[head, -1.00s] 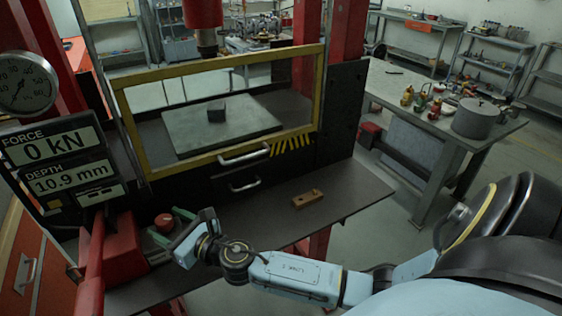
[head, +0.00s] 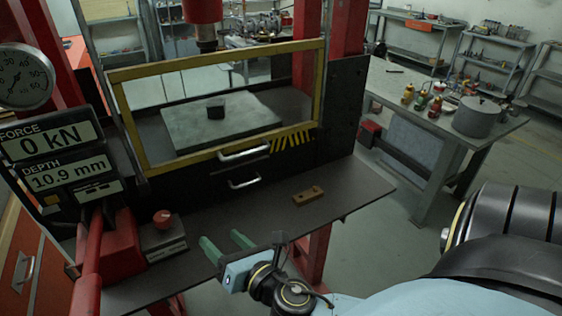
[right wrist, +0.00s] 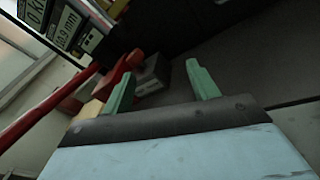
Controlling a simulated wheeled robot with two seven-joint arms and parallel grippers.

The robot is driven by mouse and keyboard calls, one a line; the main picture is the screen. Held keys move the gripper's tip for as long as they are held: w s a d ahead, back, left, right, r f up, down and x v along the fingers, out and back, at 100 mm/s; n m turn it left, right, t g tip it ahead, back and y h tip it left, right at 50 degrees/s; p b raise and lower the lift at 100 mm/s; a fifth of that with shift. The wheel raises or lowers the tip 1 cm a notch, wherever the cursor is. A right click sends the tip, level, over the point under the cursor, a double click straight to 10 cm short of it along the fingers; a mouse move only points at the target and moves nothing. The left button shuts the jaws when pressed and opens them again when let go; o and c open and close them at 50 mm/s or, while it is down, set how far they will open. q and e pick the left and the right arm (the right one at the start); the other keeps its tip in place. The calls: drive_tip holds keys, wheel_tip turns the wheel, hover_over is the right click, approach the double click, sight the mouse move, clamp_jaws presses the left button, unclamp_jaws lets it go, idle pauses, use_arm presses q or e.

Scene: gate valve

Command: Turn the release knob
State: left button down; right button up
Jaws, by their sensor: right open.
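The red release knob (head: 162,217) sits on top of a small grey block (head: 165,239) beside the red pump body, at the left of the shelf in the head view. My left gripper is not in view.
A red lever (head: 90,262) rises at the left of the pump. The press guard (head: 317,90) with its yellow frame stands behind the shelf. A small brown block (head: 308,196) lies on the shelf (head: 350,190). A pot (head: 477,117) stands on the right bench.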

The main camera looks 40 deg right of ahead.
drive_tip(key=s+d+f+m+g, duration=0.2)
drive_tip(key=s+f+m+g, duration=1)
drive_tip(key=m, duration=1.4)
drive_tip(key=shift+s+f+g+h+b, duration=0.35)
drive_tip(key=shift+s+f, duration=0.6)
drive_tip(key=shift+f, duration=0.4)
drive_tip(key=shift+d, duration=0.1)
